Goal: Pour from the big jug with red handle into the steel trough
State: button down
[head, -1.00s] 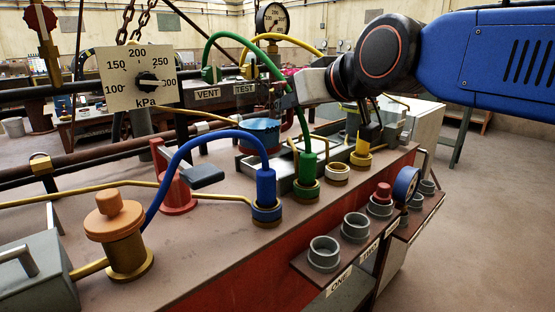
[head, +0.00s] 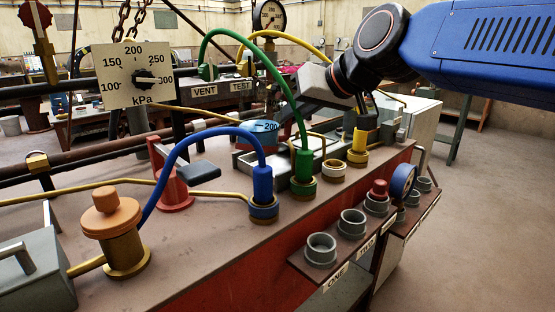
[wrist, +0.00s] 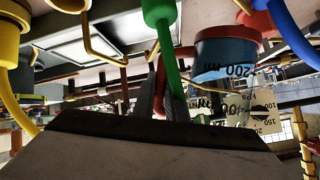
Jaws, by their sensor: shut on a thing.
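The big jug (head: 262,133) stands out as a clear vessel with blue liquid and a 200 mark, behind the green hose in the head view. In the wrist view the jug (wrist: 226,62) appears upside down, with 200 and 400 ml marks and a red handle (wrist: 161,72) on its left. My gripper (wrist: 163,98) is shut on that handle. In the head view my gripper (head: 290,112) is partly hidden by the green hose. The steel trough (head: 278,184) lies on the bench in front of the jug, partly hidden by hoses and fittings.
The green hose (head: 296,102) arches close in front of my gripper. A pressure board (head: 135,75) hangs at left. Cup sockets (head: 321,248) line the front edge.

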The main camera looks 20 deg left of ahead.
jog(key=shift+w+f+m+g, duration=0.4)
jog(key=shift+f+g, duration=0.1)
jog(key=shift+f, duration=0.15)
jog(key=shift+m+g+h, duration=0.3)
jog(key=shift+m+g, duration=0.1)
jog(key=shift+g, duration=0.3)
jog(key=f, duration=0.4)
jog(key=shift+w+a+f, duration=0.1)
jog(key=shift+w+f, duration=0.15)
jog(key=shift+f, duration=0.15)
jog(key=shift+r, duration=0.15)
jog(key=shift+s+r+g+p, duration=0.1)
jog(key=shift+s+g+p, duration=0.05)
jog(key=shift+g+p, duration=0.2)
jog(key=shift+s+r+m+g+p, duration=0.15)
jog(key=shift+s+m+g+p, duration=0.25)
jog(key=shift+m+g+p, duration=0.45)
jog(key=shift+s+f+g+h, duration=0.35)
jog(key=shift+f+g, duration=0.15)
jog(key=shift+g, duration=0.3)
jog(key=shift+s+d+r+m+g+p, duration=0.2)
jog(key=shift+s+r+m+g+p, duration=0.2)
jog(key=shift+g, duration=0.4)
dwell(0.8)
jog(key=shift+w+f+m+g, duration=0.3)
jog(key=shift+f+m+g, duration=0.05)
jog(key=shift+f+g, duration=0.15)
dwell(1.6)
